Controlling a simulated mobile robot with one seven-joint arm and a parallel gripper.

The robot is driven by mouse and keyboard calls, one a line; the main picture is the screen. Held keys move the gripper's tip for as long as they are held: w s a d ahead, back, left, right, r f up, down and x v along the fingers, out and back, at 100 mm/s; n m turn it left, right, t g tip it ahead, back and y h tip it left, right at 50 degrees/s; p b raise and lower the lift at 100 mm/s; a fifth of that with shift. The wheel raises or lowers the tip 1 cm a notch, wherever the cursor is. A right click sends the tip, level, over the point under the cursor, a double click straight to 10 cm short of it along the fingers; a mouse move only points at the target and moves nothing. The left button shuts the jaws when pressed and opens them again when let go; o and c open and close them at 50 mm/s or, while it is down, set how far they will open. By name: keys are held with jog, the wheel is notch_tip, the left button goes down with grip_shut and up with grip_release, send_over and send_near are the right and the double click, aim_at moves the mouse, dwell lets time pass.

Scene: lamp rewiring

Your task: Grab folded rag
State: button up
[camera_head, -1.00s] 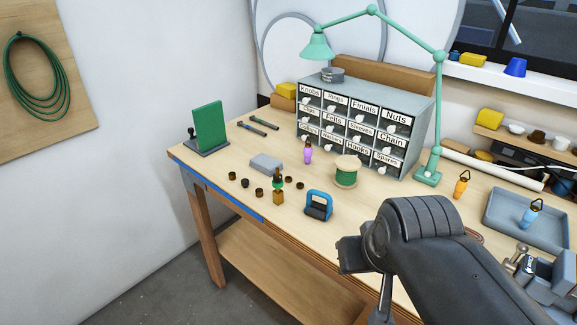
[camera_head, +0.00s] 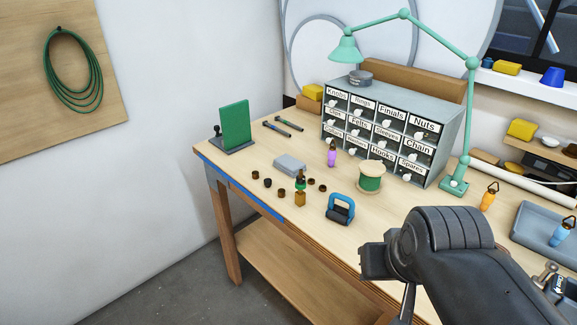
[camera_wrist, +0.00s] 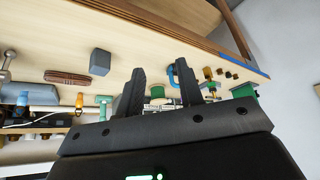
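No cloth is clearly recognisable as a folded rag. A low grey rounded block (camera_head: 290,165) lies on the workbench (camera_head: 270,195) behind several small brown pieces; I cannot tell whether it is the rag. My gripper (camera_wrist: 161,76) shows in the wrist view with its two dark fingers apart and nothing between them. In the head view my arm covers the right front of the bench, and the fingertips are not clear there. The gripper is well away from the grey block.
A labelled drawer cabinet (camera_head: 388,135) and green lamp (camera_head: 454,187) stand behind. A green upright panel (camera_head: 235,124) is at left. A blue-grey block (camera_wrist: 100,62) shows in the wrist view.

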jog(key=o, duration=1.1)
jog(key=w+a+r+n, duration=0.25)
jog(key=w+r, duration=0.25)
jog(key=w, duration=0.7)
jog(key=n+g+y, duration=0.1)
jog(key=n+y, duration=0.3)
jog(key=n, duration=0.3)
send_over(290, 161)
jog(key=s+d, duration=0.2)
jog(key=d, duration=0.1)
jog(key=shift+m, duration=0.25)
jog(key=f, duration=1.5)
jog(key=shift+a+f, duration=0.25)
jog(key=shift+f, duration=0.1)
jog(key=x, duration=0.5)
jog(key=shift+s+a+f, duration=0.1)
jog(key=shift+s+a, duration=0.15)
jog(key=shift+a, duration=0.05)
